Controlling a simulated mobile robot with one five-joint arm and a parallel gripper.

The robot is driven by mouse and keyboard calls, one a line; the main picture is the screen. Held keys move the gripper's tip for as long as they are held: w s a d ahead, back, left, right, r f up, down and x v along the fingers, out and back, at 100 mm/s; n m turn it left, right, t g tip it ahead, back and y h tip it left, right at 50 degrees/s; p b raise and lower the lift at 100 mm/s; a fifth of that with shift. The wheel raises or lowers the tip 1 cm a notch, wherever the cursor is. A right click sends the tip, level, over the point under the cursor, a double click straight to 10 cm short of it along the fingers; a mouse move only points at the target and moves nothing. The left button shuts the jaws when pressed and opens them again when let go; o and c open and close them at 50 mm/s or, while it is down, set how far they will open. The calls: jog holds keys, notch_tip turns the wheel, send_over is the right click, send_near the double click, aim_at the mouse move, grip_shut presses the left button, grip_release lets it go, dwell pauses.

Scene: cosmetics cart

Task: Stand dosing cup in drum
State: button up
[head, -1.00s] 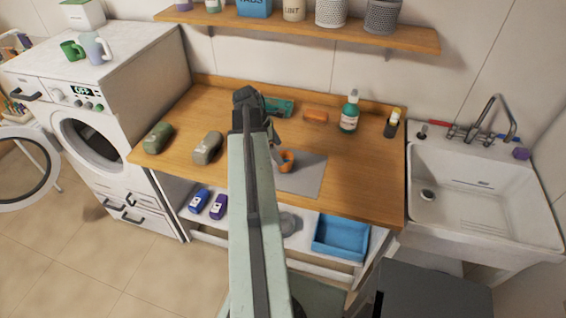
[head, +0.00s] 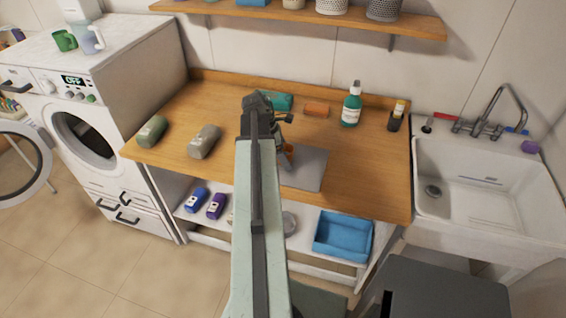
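A small orange cup (head: 287,158), which looks like the dosing cup, is at the grey mat (head: 308,170) on the wooden counter, partly hidden by my arm and gripper. My gripper (head: 284,146) is right at the cup; its fingers are small and mostly hidden, so I cannot tell whether they hold it or whether the cup is off the mat. The washing machine (head: 130,75) stands left of the counter. Its dark round drum opening (head: 85,135) faces front, and its door (head: 22,163) hangs open to the left.
Two rounded grey-green items (head: 204,141) lie on the counter's left part. A teal bottle (head: 351,105), an orange block (head: 316,110) and a teal item (head: 277,101) are at the back. A blue tray (head: 342,236) is on the lower shelf. A sink (head: 480,190) is right.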

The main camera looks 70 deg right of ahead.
jog(key=c, duration=1.5)
jog(key=shift+c, duration=0.2)
jog(key=shift+r, duration=0.2)
notch_tip(320, 180, up, 3)
jog(key=p, duration=0.3)
jog(key=shift+r+p, duration=0.2)
jog(key=shift+p, duration=0.15)
jog(key=w+a, duration=0.3)
jog(key=a, duration=0.1)
jog(key=w+a+r+p, duration=0.1)
jog(key=w+a, duration=0.1)
jog(key=a, duration=0.3)
jog(key=w+a, duration=0.3)
jog(key=a, duration=0.1)
jog(key=shift+w+a+r, duration=0.15)
jog(key=shift+w, duration=0.2)
